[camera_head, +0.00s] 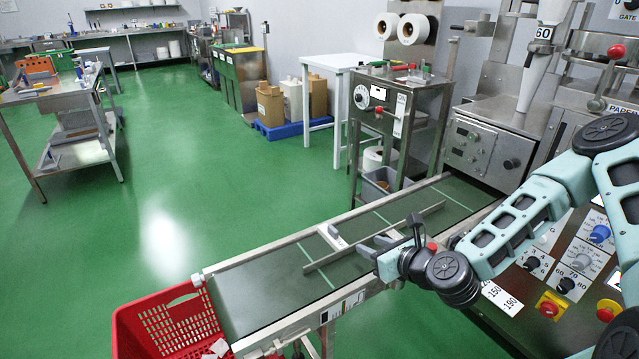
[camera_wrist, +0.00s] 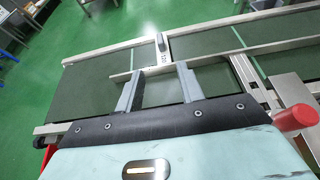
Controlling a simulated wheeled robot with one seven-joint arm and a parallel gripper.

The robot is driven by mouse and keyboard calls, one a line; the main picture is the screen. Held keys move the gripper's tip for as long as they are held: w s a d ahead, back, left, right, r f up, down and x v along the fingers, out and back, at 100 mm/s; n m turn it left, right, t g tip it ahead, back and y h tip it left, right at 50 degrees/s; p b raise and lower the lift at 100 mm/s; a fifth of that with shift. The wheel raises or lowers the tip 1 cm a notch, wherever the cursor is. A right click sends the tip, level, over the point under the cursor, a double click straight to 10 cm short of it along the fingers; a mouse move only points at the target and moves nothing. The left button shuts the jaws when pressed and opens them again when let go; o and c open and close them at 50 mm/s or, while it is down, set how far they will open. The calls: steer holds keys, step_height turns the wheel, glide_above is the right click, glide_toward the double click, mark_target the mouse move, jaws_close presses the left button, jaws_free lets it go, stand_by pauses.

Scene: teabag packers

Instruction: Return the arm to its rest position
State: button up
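My arm (camera_head: 535,215) is pale teal with dark joints and reaches in from the right in the head view. My gripper (camera_head: 392,238) is over the conveyor belt (camera_head: 262,292), near its front rail and the metal guide bar. In the wrist view my gripper (camera_wrist: 158,88) has its two grey fingers spread apart, with only the belt and guide bar (camera_wrist: 215,60) seen between and beyond them. It holds nothing. I cannot tell whether the fingers touch the guide bar.
A control panel with knobs (camera_head: 583,259) lies below my arm, and a steel machine (camera_head: 490,150) stands behind the belt. A red crate (camera_head: 125,335) is at the belt's left end. A steel workbench (camera_head: 52,92) stands far left. Green floor (camera_head: 190,170) is open at the left.

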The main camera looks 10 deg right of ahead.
steer(key=s+a+r+n+g+y+p, duration=0.1)
steer(key=s+a+r+n+g+p, duration=0.3)
steer(key=n, duration=0.7)
steer(key=s+a+r+n+g, duration=0.2)
steer(key=s+a+n+g, duration=0.4)
steer(key=n, duration=0.5)
steer(key=s+a+r+n+g+h+p, duration=0.1)
steer(key=s+r+n+h+p, duration=0.3)
steer(key=s+r+n, duration=1.3)
steer(key=shift+a+r+n+g+h, duration=0.15)
steer(key=shift+r+n+g+h, duration=0.25)
steer(key=shift+r+g, duration=0.45)
steer(key=shift+s, duration=0.1)
